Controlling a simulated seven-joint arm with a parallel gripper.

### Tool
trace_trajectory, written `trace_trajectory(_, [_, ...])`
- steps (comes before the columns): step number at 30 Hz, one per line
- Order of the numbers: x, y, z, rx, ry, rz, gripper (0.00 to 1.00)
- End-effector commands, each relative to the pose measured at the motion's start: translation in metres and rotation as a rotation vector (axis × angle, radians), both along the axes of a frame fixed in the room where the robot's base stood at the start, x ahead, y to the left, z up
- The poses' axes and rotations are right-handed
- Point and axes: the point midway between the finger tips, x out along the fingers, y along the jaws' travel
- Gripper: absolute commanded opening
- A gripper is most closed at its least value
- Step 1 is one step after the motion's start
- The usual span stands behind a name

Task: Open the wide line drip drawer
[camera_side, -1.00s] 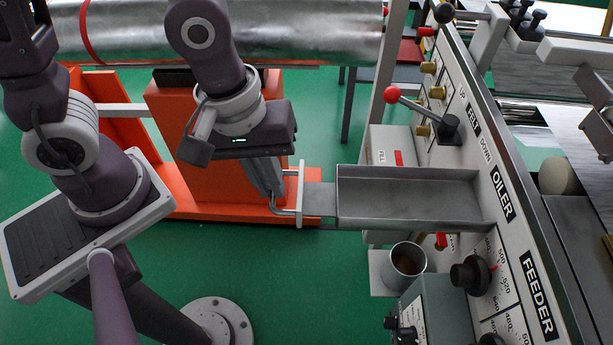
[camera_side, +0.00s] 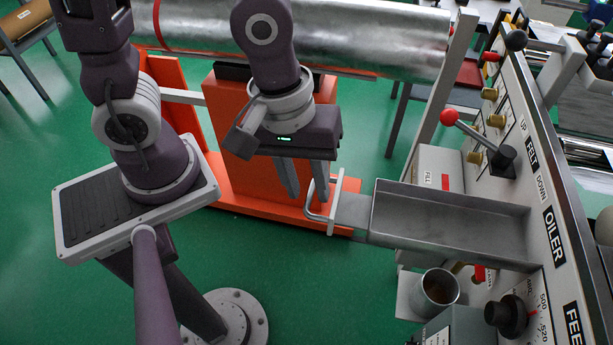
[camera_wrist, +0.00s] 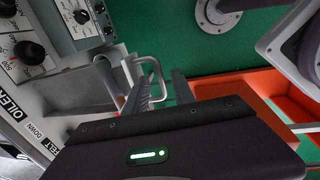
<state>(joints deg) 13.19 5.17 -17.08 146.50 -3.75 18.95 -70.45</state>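The drip drawer (camera_side: 440,238) is a long grey metal tray standing out from the machine panel under the OILER label. A bent metal handle (camera_side: 320,217) is at its left end. In the wrist view the drawer (camera_wrist: 82,90) is at the left and its handle (camera_wrist: 152,60) near the middle. My gripper (camera_side: 307,198) is open at the handle, fingers pointing down. In the wrist view my gripper (camera_wrist: 160,78) has its fingers apart, with part of the handle showing between them. I cannot tell whether a finger touches it.
A red-knobbed lever (camera_side: 449,117) stands on the panel above the drawer. A metal cup (camera_side: 434,292) sits on a small shelf below it. An orange stand (camera_side: 240,125) and a large foil roll (camera_side: 350,35) are behind my gripper.

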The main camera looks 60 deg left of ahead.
Motion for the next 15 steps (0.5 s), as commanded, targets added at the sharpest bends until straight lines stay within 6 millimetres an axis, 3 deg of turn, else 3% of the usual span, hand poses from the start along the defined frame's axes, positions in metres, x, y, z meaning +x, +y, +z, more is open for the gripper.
trace_trajectory(9, [-0.005, 0.007, 0.058, -0.003, -0.008, 0.003, 0.31])
trace_trajectory(15, [-0.008, 0.008, 0.068, -0.001, -0.002, -0.001, 0.31])
